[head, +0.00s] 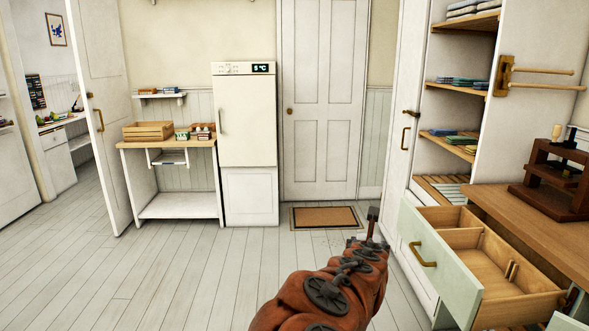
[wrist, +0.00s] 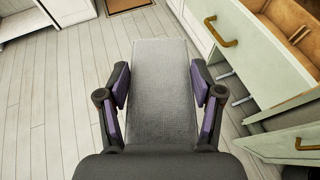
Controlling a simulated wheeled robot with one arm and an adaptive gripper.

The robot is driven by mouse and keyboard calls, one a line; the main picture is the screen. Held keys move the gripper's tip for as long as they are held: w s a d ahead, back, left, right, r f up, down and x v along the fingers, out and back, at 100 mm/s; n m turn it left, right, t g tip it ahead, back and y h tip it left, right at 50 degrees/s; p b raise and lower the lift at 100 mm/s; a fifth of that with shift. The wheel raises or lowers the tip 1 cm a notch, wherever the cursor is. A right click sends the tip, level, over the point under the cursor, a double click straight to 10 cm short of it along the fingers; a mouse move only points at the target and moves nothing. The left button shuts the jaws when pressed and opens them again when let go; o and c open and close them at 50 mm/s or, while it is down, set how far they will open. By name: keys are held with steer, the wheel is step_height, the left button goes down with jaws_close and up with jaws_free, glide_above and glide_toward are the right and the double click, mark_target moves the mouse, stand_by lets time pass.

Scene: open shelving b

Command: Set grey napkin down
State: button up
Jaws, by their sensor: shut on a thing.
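The grey napkin (wrist: 161,85) is a flat, pale grey textured rectangle in the wrist view. It stretches forward between the fingers of my gripper (wrist: 160,90), which is shut on it. The floor shows below and around the napkin, and no surface is seen touching it. In the head view my orange arm reaches forward at the bottom middle, and my gripper (head: 371,228) is small at its far end. The napkin cannot be made out clearly there.
An open drawer (head: 462,234) with wooden dividers juts out at the right, beside a wooden counter (head: 536,217). An open cupboard has shelves with folded cloths (head: 463,83). A wooden-topped stand (head: 170,143) and white fridge (head: 246,115) stand at the back. The floor at left is clear.

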step_height(320, 180, up, 9)
steer(key=p, duration=0.7)
steer(key=shift+p, duration=0.3)
steer(key=w+f+n+y, duration=0.1)
steer(key=f, duration=0.3)
steer(key=f+n+y, duration=0.1)
steer(key=f, duration=0.3)
steer(key=w+f+n+y, duration=0.1)
steer(key=f, duration=0.3)
steer(key=shift+w+a+f+t+y, duration=0.1)
steer(key=shift+w+f+t+y, duration=0.1)
steer(key=shift+w+t+y, duration=0.1)
steer(key=shift+f, duration=0.6)
steer(key=shift+w, duration=0.1)
